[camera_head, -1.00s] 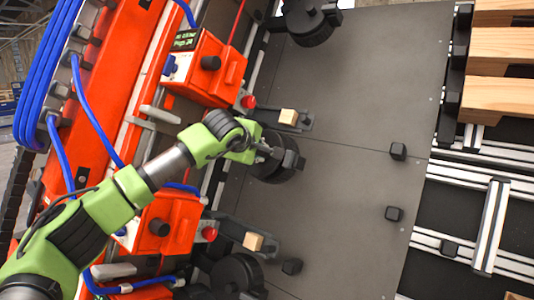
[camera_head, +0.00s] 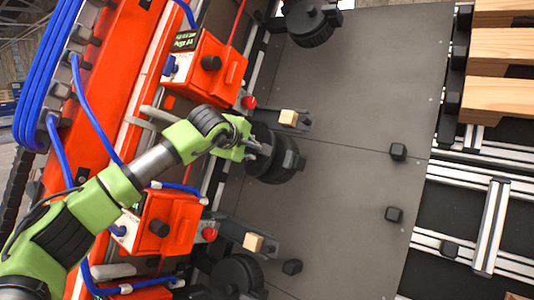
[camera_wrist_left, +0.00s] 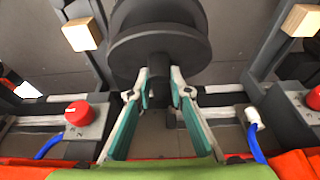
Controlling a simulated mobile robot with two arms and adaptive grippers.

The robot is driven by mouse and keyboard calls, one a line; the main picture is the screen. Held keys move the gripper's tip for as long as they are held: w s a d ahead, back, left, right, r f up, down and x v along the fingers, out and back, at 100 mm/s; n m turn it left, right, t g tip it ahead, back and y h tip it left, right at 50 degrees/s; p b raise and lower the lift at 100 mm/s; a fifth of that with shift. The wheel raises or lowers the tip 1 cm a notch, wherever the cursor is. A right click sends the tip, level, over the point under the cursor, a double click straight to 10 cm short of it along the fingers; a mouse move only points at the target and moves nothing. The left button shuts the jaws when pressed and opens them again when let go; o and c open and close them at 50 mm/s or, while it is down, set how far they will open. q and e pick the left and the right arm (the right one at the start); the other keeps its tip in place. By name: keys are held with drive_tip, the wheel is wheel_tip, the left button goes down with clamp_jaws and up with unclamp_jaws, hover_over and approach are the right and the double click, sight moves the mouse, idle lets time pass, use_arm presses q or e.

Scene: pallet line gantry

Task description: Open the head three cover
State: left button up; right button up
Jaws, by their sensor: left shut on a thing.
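Three black round heads stand in a row along the grey plate in the head view: one at the top (camera_head: 312,22), a middle one (camera_head: 287,160) and one at the bottom (camera_head: 237,274). I cannot read which is head three. My left gripper (camera_head: 250,150) is at the left side of the middle head. In the left wrist view my gripper (camera_wrist_left: 160,88) has its teal-lined fingers closed on a short dark stem in front of a black round disc (camera_wrist_left: 160,48). The disc hides part of the black body behind it. My right gripper is not in view.
Orange control boxes, an upper one (camera_head: 209,66) and a lower one (camera_head: 165,222), with red knobs and blue hoses flank the arm. Wooden blocks (camera_head: 288,117) sit on dark brackets beside the heads. The grey plate (camera_head: 350,90) is mostly clear. Wooden pallets (camera_head: 505,50) are at right.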

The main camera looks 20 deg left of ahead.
use_arm(q)
drive_tip(key=shift+s+a+r, duration=0.1)
drive_tip(key=shift+a+r, duration=0.15)
drive_tip(key=shift+a, duration=0.4)
drive_tip(key=shift+s+a+r, duration=0.1)
drive_tip(key=shift+a+r, duration=0.05)
drive_tip(key=shift+a, duration=0.35)
drive_tip(key=shift+s+a+r, duration=0.1)
drive_tip(key=shift+a+r, duration=0.05)
drive_tip(key=shift+a, duration=0.35)
drive_tip(key=o, duration=0.8)
drive_tip(key=shift+w+f, duration=0.1)
drive_tip(key=shift+f, duration=0.05)
drive_tip(key=shift+d, duration=0.1)
